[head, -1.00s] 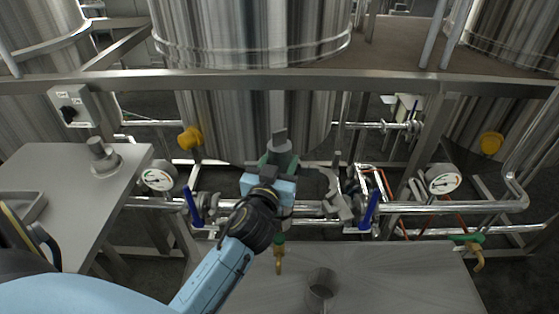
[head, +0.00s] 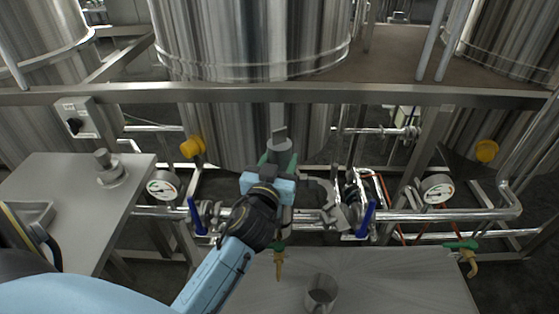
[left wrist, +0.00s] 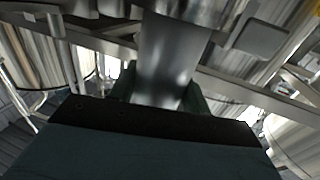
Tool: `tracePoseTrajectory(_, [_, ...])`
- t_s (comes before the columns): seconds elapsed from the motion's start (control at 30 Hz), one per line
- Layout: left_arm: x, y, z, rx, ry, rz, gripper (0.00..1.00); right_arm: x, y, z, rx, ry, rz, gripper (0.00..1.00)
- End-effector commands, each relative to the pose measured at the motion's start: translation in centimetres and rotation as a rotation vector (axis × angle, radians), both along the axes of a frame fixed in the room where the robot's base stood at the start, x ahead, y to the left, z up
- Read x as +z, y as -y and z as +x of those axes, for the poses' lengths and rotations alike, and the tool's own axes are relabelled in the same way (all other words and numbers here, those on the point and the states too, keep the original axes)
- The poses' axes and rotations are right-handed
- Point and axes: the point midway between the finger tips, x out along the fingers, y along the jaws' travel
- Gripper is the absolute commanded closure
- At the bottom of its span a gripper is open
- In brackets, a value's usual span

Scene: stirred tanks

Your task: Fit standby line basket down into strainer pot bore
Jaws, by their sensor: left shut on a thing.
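My left gripper (head: 279,160), with green fingers, is shut on a grey metal piece (head: 279,146) that has a flat upright tab on top; it appears to be the basket. It is held upright in front of the middle tank. In the left wrist view the held metal piece (left wrist: 168,55) rises as a shiny cylinder between the fingers. The pipework directly beneath is partly hidden by my arm and gripper, so I cannot make out the strainer pot bore. A grey curved fitting (head: 335,195) shows just right of the gripper. My right gripper is not in view.
An open metal cylinder (head: 321,294) stands on the front steel table (head: 400,280). A knobbed round piece (head: 110,168) sits on the left table (head: 60,180). Blue-handled valves (head: 366,218) flank the gripper. A steel rail (head: 400,95) crosses behind it.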

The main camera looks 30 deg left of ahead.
Motion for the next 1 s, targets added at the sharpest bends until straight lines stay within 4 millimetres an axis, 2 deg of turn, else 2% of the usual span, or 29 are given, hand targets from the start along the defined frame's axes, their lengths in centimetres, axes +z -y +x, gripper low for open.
tracePoseTrajectory(0.23, [1.17,-0.02,0.01,0.0,0.003,0.001,0.81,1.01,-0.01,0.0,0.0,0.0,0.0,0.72])
tracePoseTrajectory(1.0, [1.1,0.03,0.01,-0.001,0.002,0.0,0.81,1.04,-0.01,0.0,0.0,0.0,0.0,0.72])
